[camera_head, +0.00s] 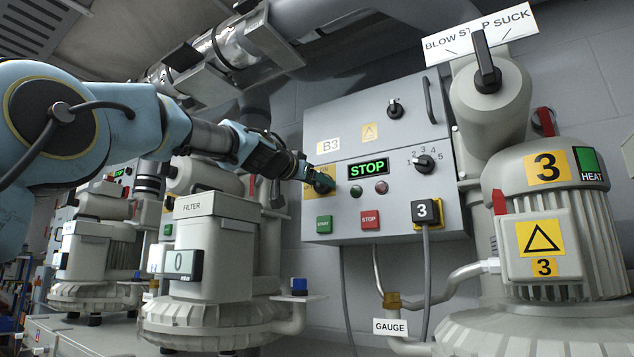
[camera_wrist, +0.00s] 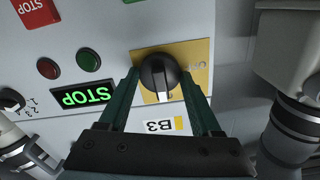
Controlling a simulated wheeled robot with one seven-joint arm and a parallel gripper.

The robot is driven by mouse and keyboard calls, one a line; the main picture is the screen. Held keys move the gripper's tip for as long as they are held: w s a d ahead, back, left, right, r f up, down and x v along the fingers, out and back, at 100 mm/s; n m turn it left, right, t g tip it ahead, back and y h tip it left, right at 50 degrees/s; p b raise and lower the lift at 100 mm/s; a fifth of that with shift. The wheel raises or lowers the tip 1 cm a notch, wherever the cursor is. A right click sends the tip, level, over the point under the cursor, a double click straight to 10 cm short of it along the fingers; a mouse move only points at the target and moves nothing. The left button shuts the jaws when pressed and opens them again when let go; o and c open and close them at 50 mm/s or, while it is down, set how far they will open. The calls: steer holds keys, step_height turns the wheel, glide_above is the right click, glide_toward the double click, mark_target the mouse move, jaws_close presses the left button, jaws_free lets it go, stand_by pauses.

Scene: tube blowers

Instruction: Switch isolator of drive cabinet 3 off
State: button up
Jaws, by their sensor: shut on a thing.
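Drive cabinet B3 (camera_head: 376,133) is a grey wall box with a green STOP display (camera_head: 368,168). Its isolator is a black rotary knob (camera_wrist: 158,72) on a yellow plate (camera_wrist: 198,68). In the head view the knob is mostly hidden behind my gripper (camera_head: 308,172), with the yellow plate (camera_head: 323,193) showing around it. In the wrist view, which is upside down, my gripper's two green fingers (camera_wrist: 160,76) stand on either side of the knob, shut on it. The knob's white mark points down in that view, toward the B3 label (camera_wrist: 165,125).
The cabinet also carries a green START button (camera_head: 324,224), a red STOP button (camera_head: 370,220), a selector (camera_head: 424,163), an upper knob (camera_head: 395,108) and a black plug (camera_head: 425,211). Blower 3 (camera_head: 545,220) stands close at right, and a filter unit (camera_head: 212,245) below my arm.

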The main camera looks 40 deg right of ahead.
steer(key=shift+n, duration=0.3)
steer(key=shift+n+p, duration=0.65)
steer(key=shift+n, duration=7.95)
steer(key=shift+w, duration=0.1)
steer(key=o, duration=1.4)
steer(key=shift+c, duration=0.2)
steer(key=b+v, duration=0.6)
steer(key=v, duration=0.5)
steer(key=shift+b, duration=0.35)
